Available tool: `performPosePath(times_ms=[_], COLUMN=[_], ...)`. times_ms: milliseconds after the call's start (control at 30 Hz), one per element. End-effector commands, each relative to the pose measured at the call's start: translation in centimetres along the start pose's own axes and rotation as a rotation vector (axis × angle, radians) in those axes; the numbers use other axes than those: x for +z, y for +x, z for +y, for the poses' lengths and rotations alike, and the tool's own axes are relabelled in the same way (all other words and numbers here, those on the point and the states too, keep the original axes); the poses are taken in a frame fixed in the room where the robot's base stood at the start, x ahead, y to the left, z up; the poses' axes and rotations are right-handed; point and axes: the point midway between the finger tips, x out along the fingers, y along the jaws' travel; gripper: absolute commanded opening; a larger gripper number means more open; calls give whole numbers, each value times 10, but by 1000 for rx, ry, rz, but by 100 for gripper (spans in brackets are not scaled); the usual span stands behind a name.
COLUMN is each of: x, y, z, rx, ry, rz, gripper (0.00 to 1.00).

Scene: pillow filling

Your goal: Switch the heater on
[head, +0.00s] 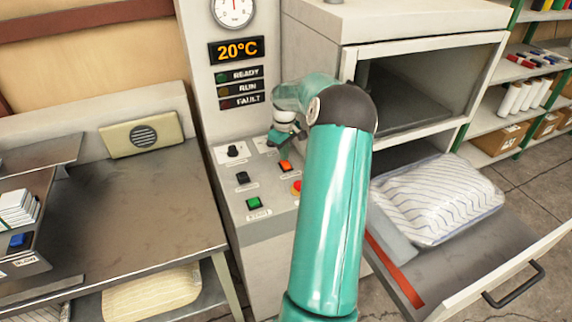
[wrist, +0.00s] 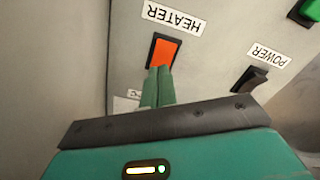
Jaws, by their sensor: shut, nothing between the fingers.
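The heater switch is an orange rocker in a black frame (wrist: 163,52), under an upside-down HEATER label (wrist: 174,19) in the wrist view. In the head view the orange switch (head: 285,167) sits on the sloping control panel. My gripper (wrist: 158,70) is shut and empty. Its green fingertips are at the lower edge of the orange rocker in the wrist view; I cannot tell whether they touch it. In the head view my arm hides part of the panel. The display (head: 236,50) reads 20°C, and the READY, RUN and FAULT lamps look dark.
A black POWER switch (wrist: 250,78) and a green button (head: 254,203) are near. A red button (head: 297,187) is partly behind my arm. A knob (head: 233,151) is on the upper panel.

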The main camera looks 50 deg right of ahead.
Motion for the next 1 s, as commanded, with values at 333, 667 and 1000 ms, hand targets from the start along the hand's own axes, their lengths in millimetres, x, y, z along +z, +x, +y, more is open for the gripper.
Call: performPosePath(times_ms=[333,667,1000], x=[0,0,0], y=[5,10,7], z=[0,0,0], rx=[0,-1,1], ry=[0,-1,-1], rz=[0,0,1], gripper=[0,0,0])
